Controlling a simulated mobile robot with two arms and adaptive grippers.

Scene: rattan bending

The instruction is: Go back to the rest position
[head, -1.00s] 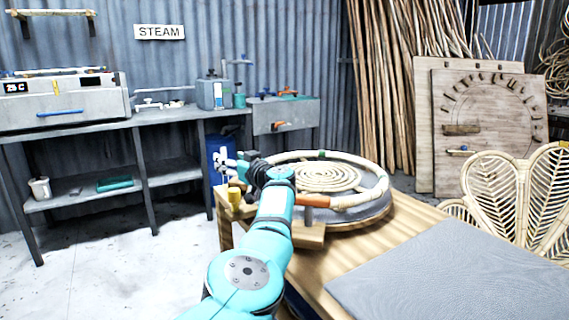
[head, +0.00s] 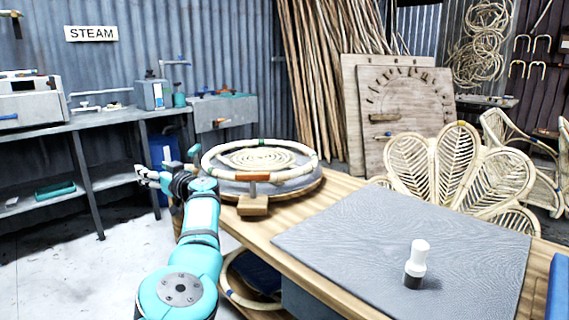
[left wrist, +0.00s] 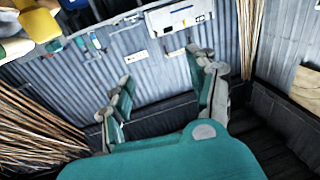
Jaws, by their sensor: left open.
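My left gripper (head: 148,178) reaches out past the left end of the wooden bench, its fingers pointing left. Its two fingers stand apart in the left wrist view (left wrist: 165,95), with nothing between them. The teal left arm lies at the left of the bench in the head view. A rattan ring (head: 311,160) with coloured bands sits over a round turntable (head: 303,187) with a coiled rattan centre, to the right of the gripper and apart from it. My right gripper is not in view.
The wooden bench (head: 345,184) carries a grey mat (head: 365,235) with a white-topped, dark-based bottle (head: 416,262) on it. A steel workbench (head: 115,117) stands along the back wall under the STEAM sign. Rattan chairs (head: 450,165) stand at the right. Open floor lies left of my arm.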

